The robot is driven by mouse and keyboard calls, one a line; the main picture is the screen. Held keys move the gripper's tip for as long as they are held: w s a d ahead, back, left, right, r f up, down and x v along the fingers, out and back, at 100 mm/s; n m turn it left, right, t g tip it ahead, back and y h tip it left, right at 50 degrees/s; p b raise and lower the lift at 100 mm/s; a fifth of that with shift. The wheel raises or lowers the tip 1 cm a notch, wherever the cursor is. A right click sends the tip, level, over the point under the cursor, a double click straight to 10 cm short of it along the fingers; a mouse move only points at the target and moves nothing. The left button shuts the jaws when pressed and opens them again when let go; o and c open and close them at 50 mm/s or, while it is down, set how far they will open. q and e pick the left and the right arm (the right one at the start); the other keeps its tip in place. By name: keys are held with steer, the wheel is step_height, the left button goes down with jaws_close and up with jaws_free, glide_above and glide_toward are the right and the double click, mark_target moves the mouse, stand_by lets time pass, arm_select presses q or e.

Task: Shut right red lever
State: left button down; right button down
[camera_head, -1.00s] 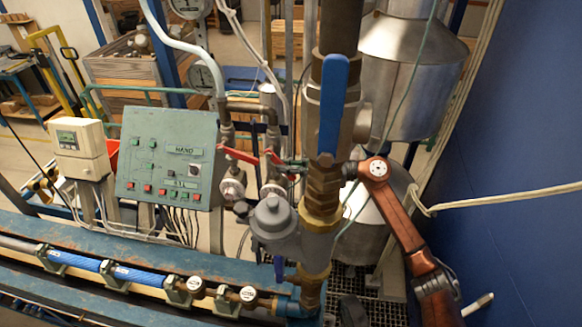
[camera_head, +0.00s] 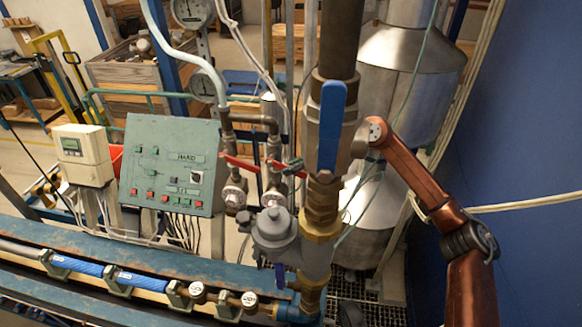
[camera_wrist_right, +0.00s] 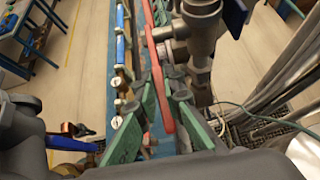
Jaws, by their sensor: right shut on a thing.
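The right red lever (camera_head: 280,168) sits on a valve in the middle of the head view, left of the thick brass pipe. A second red lever (camera_head: 238,162) is on the valve to its left. My right arm reaches in from the right behind the pipe, and my right gripper (camera_head: 296,168) is partly hidden there, at the end of the right red lever. In the right wrist view, my green-fingered right gripper (camera_wrist_right: 160,98) is shut on the long red lever (camera_wrist_right: 157,75), with a finger on each side. My left gripper is not in view.
A thick vertical pipe with a blue handle (camera_head: 332,125) stands close in front of my right arm. A green control panel (camera_head: 170,163) is at the left. A blue wall (camera_head: 525,120) and a pale hanging cable (camera_head: 525,202) are at the right.

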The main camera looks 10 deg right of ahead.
steer(key=shift+w+r, duration=0.1)
steer(key=shift+r, duration=0.1)
steer(key=c, duration=2)
jaws_free()
steer(key=shift+f, duration=0.15)
steer(key=shift+c, duration=0.2)
steer(key=v, duration=1.2)
